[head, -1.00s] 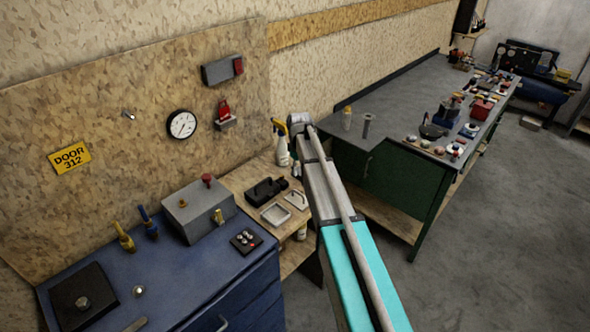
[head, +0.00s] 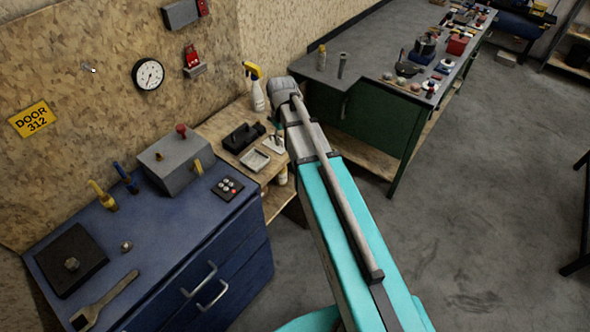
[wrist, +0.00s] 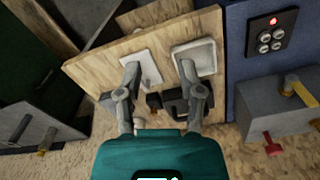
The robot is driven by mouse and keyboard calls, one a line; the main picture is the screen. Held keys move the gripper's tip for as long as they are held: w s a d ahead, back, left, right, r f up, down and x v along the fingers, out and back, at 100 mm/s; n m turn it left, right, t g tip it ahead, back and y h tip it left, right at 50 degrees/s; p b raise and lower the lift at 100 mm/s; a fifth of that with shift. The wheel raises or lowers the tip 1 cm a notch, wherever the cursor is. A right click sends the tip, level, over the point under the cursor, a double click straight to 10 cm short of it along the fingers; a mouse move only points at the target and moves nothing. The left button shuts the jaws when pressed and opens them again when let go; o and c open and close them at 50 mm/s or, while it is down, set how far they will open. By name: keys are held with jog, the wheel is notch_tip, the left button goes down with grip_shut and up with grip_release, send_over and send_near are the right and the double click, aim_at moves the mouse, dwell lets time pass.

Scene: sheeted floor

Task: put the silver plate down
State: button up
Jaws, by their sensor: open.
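A flat pale silver-grey plate (wrist: 142,66) lies on the small wooden bench (wrist: 100,62) in the wrist view. In the head view the plate (head: 272,146) is partly covered by my gripper. My gripper (wrist: 160,69) is open, with nothing between its fingertips. Its left finger overlaps the plate in the wrist view; I cannot tell whether they touch. Its right finger overlaps a pale rimmed tray (wrist: 194,57), which lies beside the plate and also shows in the head view (head: 255,159). In the head view the arm hides much of the gripper.
A black device (head: 243,138) and a spray bottle (head: 258,95) stand on the wooden bench. A blue cabinet (head: 165,235) with a grey box (head: 170,158) adjoins it on the left. A green workbench (head: 370,115) stands to the right. The floor at right is open.

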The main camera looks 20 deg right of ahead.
jog(key=s+m, duration=0.3)
jog(key=s, duration=1.2)
jog(key=shift+m, duration=0.4)
jog(key=shift+a, duration=0.1)
notch_tip(320, 180, down, 4)
jog(key=b, duration=0.3)
jog(key=shift+r+b, duration=0.2)
jog(key=shift+b, duration=0.15)
